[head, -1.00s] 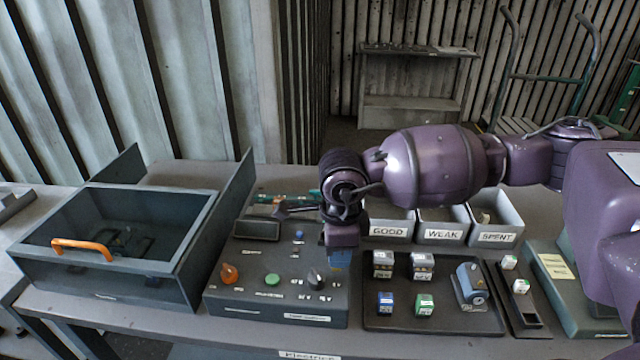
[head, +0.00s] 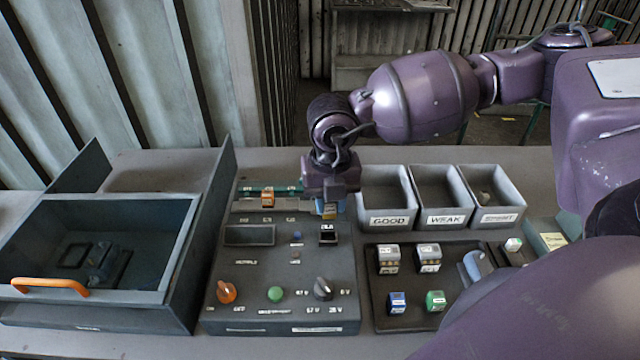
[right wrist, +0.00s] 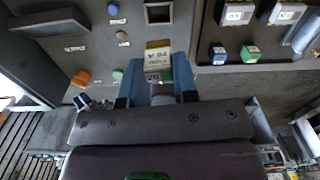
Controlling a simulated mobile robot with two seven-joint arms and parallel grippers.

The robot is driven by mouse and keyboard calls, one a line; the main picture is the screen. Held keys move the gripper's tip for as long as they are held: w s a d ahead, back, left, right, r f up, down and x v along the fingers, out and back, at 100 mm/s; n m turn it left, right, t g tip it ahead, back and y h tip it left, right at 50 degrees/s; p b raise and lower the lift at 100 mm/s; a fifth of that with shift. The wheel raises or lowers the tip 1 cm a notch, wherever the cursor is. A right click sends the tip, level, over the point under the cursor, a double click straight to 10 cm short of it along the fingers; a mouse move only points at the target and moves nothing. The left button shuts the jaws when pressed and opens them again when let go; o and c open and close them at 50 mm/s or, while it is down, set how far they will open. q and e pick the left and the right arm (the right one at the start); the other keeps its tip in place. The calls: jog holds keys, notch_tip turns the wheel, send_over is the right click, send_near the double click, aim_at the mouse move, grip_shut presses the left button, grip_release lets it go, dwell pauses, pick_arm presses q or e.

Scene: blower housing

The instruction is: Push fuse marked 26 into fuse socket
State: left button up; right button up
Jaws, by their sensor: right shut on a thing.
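My right gripper (head: 328,208) is shut on a fuse (right wrist: 158,58) with a yellowish label. The print on it seems to include "26", upside down and small. In the head view the held fuse (head: 329,213) is mostly hidden by the blue fingers. In the right wrist view the fuse sits between the fingertips of my right gripper (right wrist: 160,80). A square dark socket (head: 328,235) on the grey tester panel is empty and lies just in front of the gripper in the head view. It also shows in the right wrist view (right wrist: 158,13), apart from the fuse. My left gripper is not in view.
An orange fuse (head: 267,199) stands at the panel's back by a green strip. Knobs (head: 227,291) line its front. GOOD (head: 389,220), WEAK (head: 445,218) and a third bin (head: 499,216) stand right. A black tray (head: 412,282) holds several fuses. An open drawer (head: 160,262) stands left.

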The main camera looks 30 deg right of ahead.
aim_at(329, 216)
jog(key=shift+w+d+r+m, duration=0.1)
jog(key=shift+w+m, duration=0.15)
jog(key=shift+m, duration=0.45)
jog(key=shift+f+b, duration=0.45)
jog(key=shift+f, duration=0.35)
jog(key=shift+f+b, duration=1.05)
jog(key=shift+f, duration=0.8)
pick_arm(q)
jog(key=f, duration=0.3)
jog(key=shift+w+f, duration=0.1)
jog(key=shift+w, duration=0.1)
pick_arm(e)
jog(key=shift+f, duration=0.25)
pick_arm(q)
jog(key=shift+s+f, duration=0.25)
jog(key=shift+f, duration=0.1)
pick_arm(e)
jog(key=shift+f, duration=0.15)
pick_arm(q)
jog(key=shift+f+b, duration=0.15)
jog(key=shift+b, duration=0.3)
pick_arm(e)
jog(key=shift+f, duration=0.2)
